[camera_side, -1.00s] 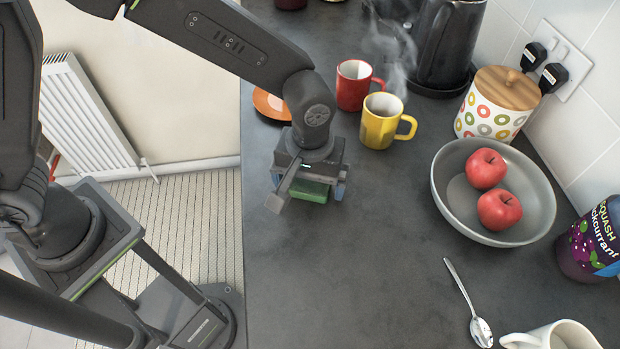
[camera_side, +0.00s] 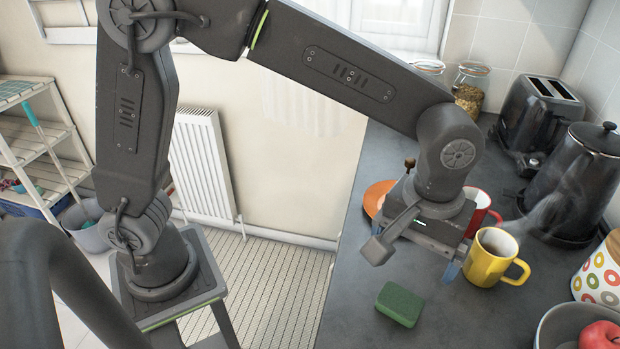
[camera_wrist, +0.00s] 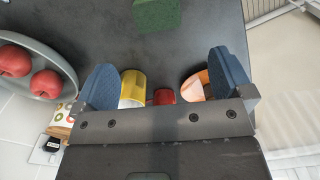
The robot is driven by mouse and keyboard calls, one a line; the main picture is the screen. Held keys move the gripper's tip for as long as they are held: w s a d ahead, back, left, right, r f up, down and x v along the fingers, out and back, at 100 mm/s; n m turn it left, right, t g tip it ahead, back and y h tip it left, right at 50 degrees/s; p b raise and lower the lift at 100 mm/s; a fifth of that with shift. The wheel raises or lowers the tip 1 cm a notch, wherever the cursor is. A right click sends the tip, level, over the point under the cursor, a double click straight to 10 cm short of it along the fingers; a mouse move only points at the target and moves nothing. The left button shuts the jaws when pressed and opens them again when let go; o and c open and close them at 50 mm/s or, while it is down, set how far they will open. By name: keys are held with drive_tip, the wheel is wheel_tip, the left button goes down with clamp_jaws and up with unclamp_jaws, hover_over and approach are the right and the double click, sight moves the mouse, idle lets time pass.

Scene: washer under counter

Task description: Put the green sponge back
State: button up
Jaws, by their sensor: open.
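The green sponge (camera_side: 399,304) lies flat on the dark counter, with nothing holding it. It also shows at the top edge of the wrist view (camera_wrist: 157,13), partly cut off. My gripper (camera_side: 425,246) is raised above the counter, beyond the sponge in the side view and apart from it. In the wrist view its two blue fingers (camera_wrist: 166,75) are spread wide with no object held between them. One finger is mostly hidden in the side view.
A steaming yellow mug (camera_side: 490,258), a red mug (camera_side: 478,203) and an orange saucer (camera_side: 376,197) stand close to my gripper. A black kettle (camera_side: 585,180), a toaster (camera_side: 540,115) and a bowl of apples (camera_side: 560,325) are to the right. Counter around the sponge is clear.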

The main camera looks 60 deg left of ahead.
drive_tip(key=s+a+r+m+t, duration=0.25)
drive_tip(key=a+r, duration=0.35)
drive_tip(key=a, duration=0.6)
drive_tip(key=s+a+m+t, duration=0.2)
drive_tip(key=s+a+t, duration=0.1)
drive_tip(key=s+a, duration=0.6)
drive_tip(key=shift+s+a, duration=0.2)
drive_tip(key=shift+a, duration=0.3)
